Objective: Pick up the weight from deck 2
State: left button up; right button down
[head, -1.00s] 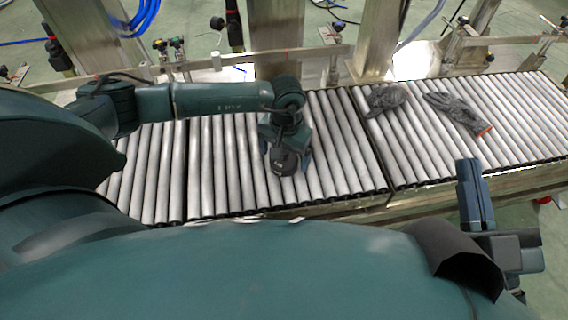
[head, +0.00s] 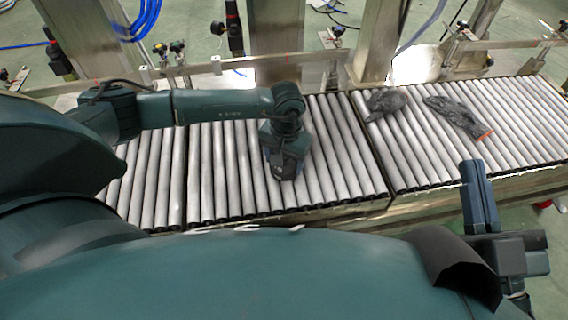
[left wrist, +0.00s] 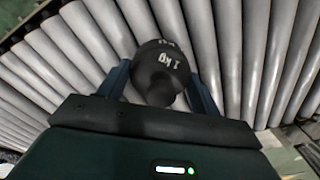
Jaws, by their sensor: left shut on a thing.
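The weight (left wrist: 162,68) is a dark, rounded piece marked "1 kg" in white, seen in the left wrist view. It sits between the two blue fingers of my left gripper (left wrist: 160,88), which is shut on it. In the head view my left gripper (head: 287,172) points down over the middle roller section. The weight cannot be told apart from the dark gripper there. From these views I cannot tell whether the weight touches the rollers.
The roller conveyor (head: 225,175) runs across the head view in sections. A crumpled grey glove (head: 385,100) and another grey glove with an orange cuff (head: 455,113) lie on the right section. Metal posts (head: 376,40) and a rail stand behind. Bare rollers surround my left gripper.

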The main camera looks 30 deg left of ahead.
pick_arm(q)
jog(key=c, duration=0.6)
jog(key=shift+w+r, duration=0.1)
jog(key=shift+r, duration=0.1)
